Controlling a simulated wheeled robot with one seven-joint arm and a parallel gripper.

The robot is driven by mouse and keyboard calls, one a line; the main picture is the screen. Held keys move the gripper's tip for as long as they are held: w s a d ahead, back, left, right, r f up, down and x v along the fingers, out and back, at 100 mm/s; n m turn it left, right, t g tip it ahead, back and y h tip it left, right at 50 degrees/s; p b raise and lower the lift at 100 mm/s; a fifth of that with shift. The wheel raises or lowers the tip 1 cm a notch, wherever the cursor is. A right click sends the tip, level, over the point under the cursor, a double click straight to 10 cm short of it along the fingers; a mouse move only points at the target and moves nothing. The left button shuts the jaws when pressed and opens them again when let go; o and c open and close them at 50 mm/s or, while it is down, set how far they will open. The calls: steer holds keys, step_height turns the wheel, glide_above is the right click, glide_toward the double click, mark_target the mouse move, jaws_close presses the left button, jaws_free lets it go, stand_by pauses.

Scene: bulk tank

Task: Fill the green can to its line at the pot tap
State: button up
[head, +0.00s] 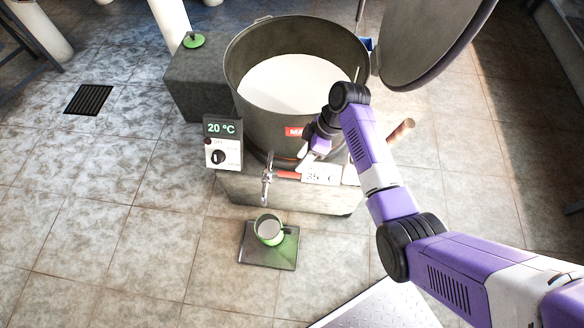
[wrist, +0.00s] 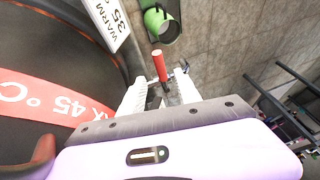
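The green can (head: 268,230) stands on a dark square plate (head: 268,262) on the floor, below the pot tap (head: 267,178). The can's inside looks pale; I cannot tell whether it holds liquid, and its line is not visible. No stream shows. The tap's red handle (head: 288,174) points right. My gripper (head: 303,158) is at the pot's front, close to the handle. In the wrist view my gripper (wrist: 160,92) has its white fingers apart, with the red handle (wrist: 159,66) showing between and beyond them; contact cannot be told. The can (wrist: 160,24) also shows there, beyond the handle.
The large pot (head: 250,110) holds white liquid (head: 293,84). Its raised lid (head: 425,40) is at upper right. A control box (head: 223,145) reads 20 °C. A green round item (head: 194,40) sits on a grey block (head: 195,80). A floor drain (head: 88,99) lies left; tiles around the plate are clear.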

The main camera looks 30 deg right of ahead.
mark_target(292, 173)
steer(key=b+x, duration=0.1)
steer(key=x, duration=0.5)
steer(key=shift+a+f, duration=0.15)
steer(key=shift+f, duration=0.2)
jaws_close()
stand_by(1.1)
